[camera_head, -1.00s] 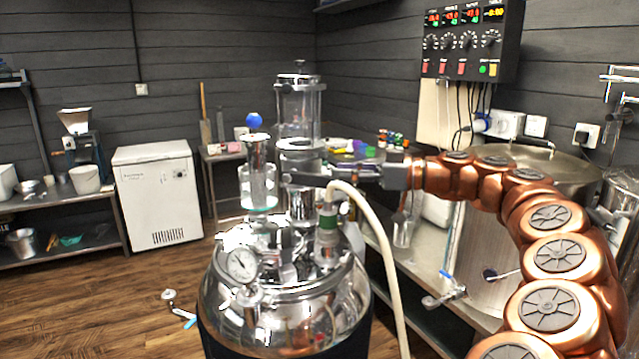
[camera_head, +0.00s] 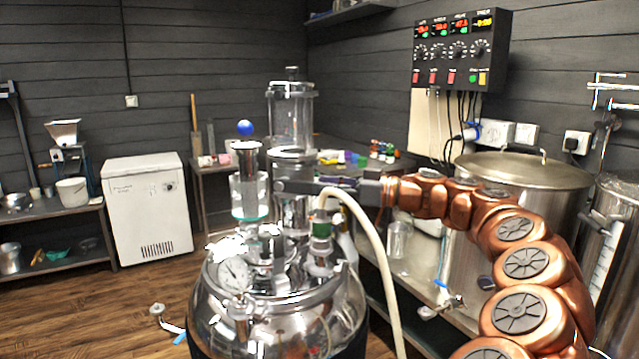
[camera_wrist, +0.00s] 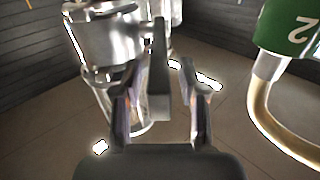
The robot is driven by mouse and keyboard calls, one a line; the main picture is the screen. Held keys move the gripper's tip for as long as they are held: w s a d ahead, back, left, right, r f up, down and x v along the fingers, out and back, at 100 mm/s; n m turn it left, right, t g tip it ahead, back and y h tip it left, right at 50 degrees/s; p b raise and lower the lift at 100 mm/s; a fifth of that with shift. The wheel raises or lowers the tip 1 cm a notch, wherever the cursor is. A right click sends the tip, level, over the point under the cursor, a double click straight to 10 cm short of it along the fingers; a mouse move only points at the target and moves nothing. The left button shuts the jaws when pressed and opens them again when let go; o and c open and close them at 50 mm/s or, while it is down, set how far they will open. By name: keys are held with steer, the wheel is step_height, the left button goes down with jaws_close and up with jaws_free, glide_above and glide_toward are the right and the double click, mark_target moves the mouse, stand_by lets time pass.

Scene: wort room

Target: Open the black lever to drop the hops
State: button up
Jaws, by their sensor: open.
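The black lever (camera_wrist: 159,72) shows in the wrist view as a dark upright bar, joined by a short stem to a metal cylinder fitting (camera_wrist: 108,38). My gripper (camera_wrist: 160,95) is open, with one finger on each side of the lever's lower end. I cannot tell if either finger touches it. In the head view my gripper (camera_head: 335,186) reaches left to the column over the steel vessel (camera_head: 285,325); the lever cannot be told apart from the fingers there. A clear glass chamber (camera_head: 291,112) stands atop the column. Hops cannot be made out.
A pale hose (camera_head: 376,245) with a green fitting (camera_head: 321,229) rises close beside my gripper; the green part also shows in the wrist view (camera_wrist: 286,28). A glass cylinder with a blue ball (camera_head: 246,128) and a pressure gauge (camera_head: 234,273) stand left. A large pot (camera_head: 525,200) is right.

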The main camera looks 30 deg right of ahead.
steer(key=shift+x, duration=0.95)
jaws_close()
